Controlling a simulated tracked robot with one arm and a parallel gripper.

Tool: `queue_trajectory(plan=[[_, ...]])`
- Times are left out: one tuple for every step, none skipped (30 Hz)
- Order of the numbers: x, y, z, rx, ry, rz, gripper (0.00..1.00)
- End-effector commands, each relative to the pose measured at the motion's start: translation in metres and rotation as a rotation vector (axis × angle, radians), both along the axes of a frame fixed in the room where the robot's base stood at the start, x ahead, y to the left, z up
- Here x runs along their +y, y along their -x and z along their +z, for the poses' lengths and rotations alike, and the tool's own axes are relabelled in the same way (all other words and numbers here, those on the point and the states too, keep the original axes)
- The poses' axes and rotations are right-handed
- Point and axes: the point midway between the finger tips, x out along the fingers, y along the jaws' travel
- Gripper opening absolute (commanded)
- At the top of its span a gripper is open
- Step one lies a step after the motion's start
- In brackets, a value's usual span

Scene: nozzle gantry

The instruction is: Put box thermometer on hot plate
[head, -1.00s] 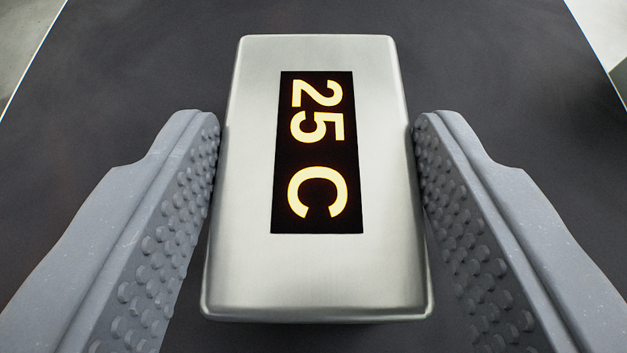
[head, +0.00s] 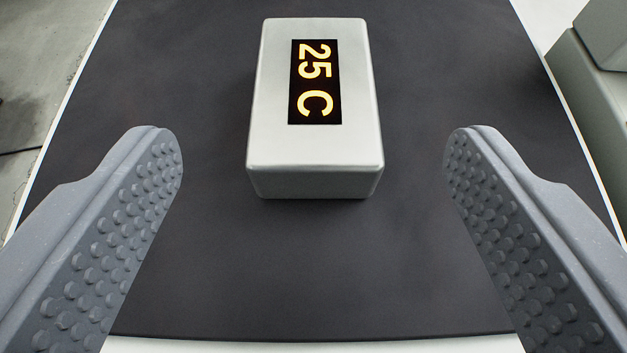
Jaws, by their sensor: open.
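The box thermometer (head: 315,147) is a silver metal box with a black display reading "25 C" in glowing yellow figures. It lies flat on a dark, flat black surface (head: 310,270) with pale edges; I cannot tell whether this is the hot plate. My gripper (head: 313,155) is wide open and empty. Its two grey studded fingers stand well apart from the box, one on each side of it and nearer to the camera.
A grey-green block-like structure (head: 592,95) stands at the right, beyond the surface's edge. Pale floor (head: 60,50) shows at the left. The dark surface is clear around the box.

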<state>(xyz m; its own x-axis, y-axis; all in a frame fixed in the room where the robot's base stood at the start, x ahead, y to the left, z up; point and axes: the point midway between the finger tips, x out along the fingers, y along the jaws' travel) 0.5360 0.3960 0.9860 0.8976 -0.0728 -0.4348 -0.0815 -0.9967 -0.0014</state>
Motion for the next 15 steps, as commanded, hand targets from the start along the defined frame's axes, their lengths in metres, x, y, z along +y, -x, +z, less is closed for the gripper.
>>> queue_trajectory(plan=[[0.001, 0.010, 0.007, -0.002, -0.001, 0.002, 0.72], [0.002, 0.015, 0.010, -0.003, -0.002, 0.002, 0.72], [0.002, 0.022, 0.013, -0.003, -0.002, 0.001, 0.72], [0.002, 0.026, 0.015, -0.003, -0.002, 0.000, 0.72], [0.002, 0.030, 0.017, -0.002, -0.002, 0.000, 0.72], [0.002, 0.035, 0.019, -0.002, -0.001, 0.000, 0.72], [0.003, 0.039, 0.020, -0.001, 0.000, -0.001, 0.72], [0.003, 0.041, 0.021, -0.001, 0.000, -0.002, 0.72], [0.003, 0.045, 0.023, -0.001, 0.001, -0.003, 0.72], [0.003, 0.047, 0.023, -0.001, 0.001, -0.003, 0.72], [0.003, 0.049, 0.024, 0.000, 0.002, -0.002, 0.72], [0.003, 0.051, 0.024, 0.000, 0.002, -0.002, 0.72], [0.003, 0.052, 0.025, 0.001, 0.002, -0.002, 0.72], [0.003, 0.052, 0.025, 0.001, 0.002, -0.002, 0.72], [0.003, 0.053, 0.025, 0.001, 0.002, -0.002, 0.72]])
